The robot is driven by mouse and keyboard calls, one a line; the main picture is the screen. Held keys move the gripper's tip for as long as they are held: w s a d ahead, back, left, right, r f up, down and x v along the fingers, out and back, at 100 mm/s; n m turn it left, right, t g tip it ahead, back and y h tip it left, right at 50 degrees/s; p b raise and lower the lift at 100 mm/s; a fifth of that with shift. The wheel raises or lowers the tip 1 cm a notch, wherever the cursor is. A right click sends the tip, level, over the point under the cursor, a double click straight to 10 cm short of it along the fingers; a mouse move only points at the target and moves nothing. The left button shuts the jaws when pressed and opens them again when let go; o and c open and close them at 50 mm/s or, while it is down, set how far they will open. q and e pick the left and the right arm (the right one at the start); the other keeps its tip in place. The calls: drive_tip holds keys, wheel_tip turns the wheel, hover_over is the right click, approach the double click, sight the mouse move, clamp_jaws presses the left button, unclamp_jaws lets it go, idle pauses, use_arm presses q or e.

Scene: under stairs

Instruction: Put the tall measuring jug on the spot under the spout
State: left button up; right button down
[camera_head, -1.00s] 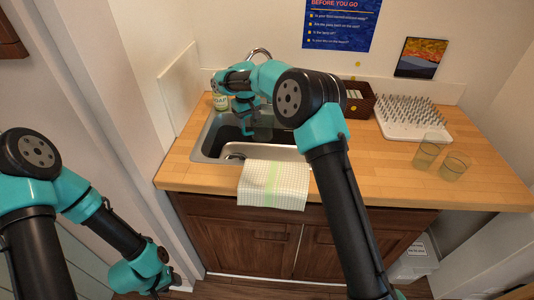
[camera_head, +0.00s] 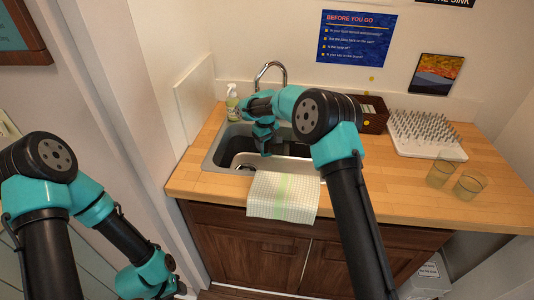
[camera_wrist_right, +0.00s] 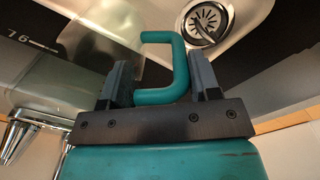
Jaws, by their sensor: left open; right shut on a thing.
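My right gripper (camera_wrist_right: 162,85) is shut on the teal handle (camera_wrist_right: 172,60) of the tall measuring jug, over the sink. In the head view my right gripper (camera_head: 264,145) is inside the sink outline, and the jug is mostly hidden. The spout (camera_head: 270,68) arches behind the sink (camera_head: 212,160). The spot under it is hidden by my arm. My left gripper (camera_head: 178,291) is low at the bottom left, partly cut off, open and away from the counter.
A soap bottle (camera_head: 232,102) stands left of the spout. A towel (camera_head: 282,197) hangs over the front edge. A brown basket (camera_head: 375,115), a white spiked drying rack (camera_head: 427,150) and two glasses (camera_head: 440,172) are to the right. The counter (camera_head: 400,190) before them is clear.

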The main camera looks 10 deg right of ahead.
drive_tip(key=shift+f, duration=2.55)
drive_tip(key=shift+c, duration=1.7)
unclamp_jaws()
wheel_tip(320, 180, up, 12)
drive_tip(key=shift+a+r, duration=0.1)
